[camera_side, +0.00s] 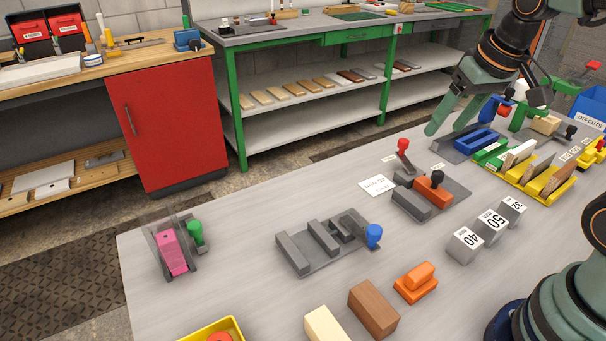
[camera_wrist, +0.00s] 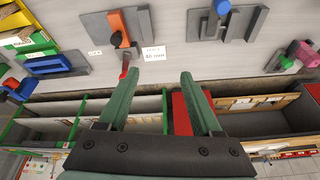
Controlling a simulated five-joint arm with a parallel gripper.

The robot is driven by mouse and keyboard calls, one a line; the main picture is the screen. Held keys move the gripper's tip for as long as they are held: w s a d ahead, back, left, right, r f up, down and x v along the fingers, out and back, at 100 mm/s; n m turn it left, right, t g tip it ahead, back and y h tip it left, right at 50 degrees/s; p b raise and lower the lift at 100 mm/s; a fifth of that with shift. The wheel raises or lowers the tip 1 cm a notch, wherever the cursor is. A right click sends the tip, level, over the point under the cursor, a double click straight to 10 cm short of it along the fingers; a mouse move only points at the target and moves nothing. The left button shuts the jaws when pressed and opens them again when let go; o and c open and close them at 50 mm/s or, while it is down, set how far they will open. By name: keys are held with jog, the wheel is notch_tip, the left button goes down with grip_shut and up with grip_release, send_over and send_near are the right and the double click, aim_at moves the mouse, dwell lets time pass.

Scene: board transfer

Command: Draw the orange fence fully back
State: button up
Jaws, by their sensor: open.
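The orange fence (camera_side: 433,190) with a black knob stands on a grey fixture (camera_side: 462,188) near the middle of the bench in the side view. A grey block (camera_side: 411,204) lies along its near side, and a red-knobbed lever (camera_side: 403,150) rises behind it. In the wrist view the orange fence (camera_wrist: 117,27) shows at upper left, with its red lever (camera_wrist: 125,66) below. My gripper (camera_side: 447,128) is open and empty, above and behind the fixture. In the wrist view my gripper (camera_wrist: 159,76) has its fingers wide apart, to the right of the lever and touching nothing.
A white card (camera_side: 377,186) lies beside the fixture. Numbered grey blocks (camera_side: 491,226) stand in front of it. A blue-barred fixture (camera_side: 475,143) and a yellow rack (camera_side: 541,178) are to the right. A blue-knobbed fixture (camera_side: 325,243) stands left. Bare bench lies between them.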

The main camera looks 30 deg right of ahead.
jog(key=w+d+f+m+g, duration=0.2)
jog(key=w+d+m, duration=0.15)
jog(key=d, duration=0.25)
jog(key=m+g, duration=0.2)
jog(key=m, duration=0.1)
send_over(439, 172)
notch_tip(439, 172, down, 5)
notch_tip(439, 172, down, 12)
jog(key=shift+a+r, duration=0.1)
jog(key=shift+r, duration=0.1)
grip_shut()
jog(key=shift+r, duration=0.1)
dwell(0.9)
